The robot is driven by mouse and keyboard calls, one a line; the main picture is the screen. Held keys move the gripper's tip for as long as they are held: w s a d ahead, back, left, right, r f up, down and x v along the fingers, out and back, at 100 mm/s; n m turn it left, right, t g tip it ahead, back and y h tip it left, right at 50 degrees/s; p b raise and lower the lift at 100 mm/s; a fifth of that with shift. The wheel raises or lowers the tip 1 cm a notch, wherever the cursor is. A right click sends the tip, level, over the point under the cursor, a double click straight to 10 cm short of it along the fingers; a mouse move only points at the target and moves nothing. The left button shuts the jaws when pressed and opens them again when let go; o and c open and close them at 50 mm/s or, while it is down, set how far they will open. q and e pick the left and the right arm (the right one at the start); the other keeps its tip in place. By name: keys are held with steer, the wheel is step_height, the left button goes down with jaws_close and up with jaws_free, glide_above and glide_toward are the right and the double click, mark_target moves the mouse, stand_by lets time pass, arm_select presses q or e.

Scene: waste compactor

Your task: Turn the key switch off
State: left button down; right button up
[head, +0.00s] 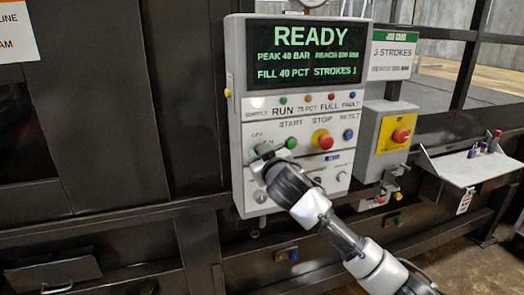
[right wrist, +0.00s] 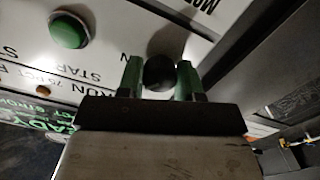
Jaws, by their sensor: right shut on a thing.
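The control panel (head: 240,110) stands in the middle of the head view, its screen reading READY. The key switch sits under the OFF/ON label on the left of the panel, mostly hidden there by my right gripper (head: 263,158). In the right wrist view its dark round head (right wrist: 160,72) lies between the green fingertips of my right gripper (right wrist: 160,80), which is shut on it. The angle of the key cannot be told. My left gripper is not in view.
The green START button (head: 291,143) is close to the right of my gripper, with the red STOP button (head: 323,140) and blue RESET button (head: 348,134) beyond.

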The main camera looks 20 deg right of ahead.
steer(key=n+p, duration=0.3)
steer(key=n, duration=0.5)
steer(key=shift+d+r, duration=0.1)
stand_by(0.4)
steer(key=o, duration=0.9)
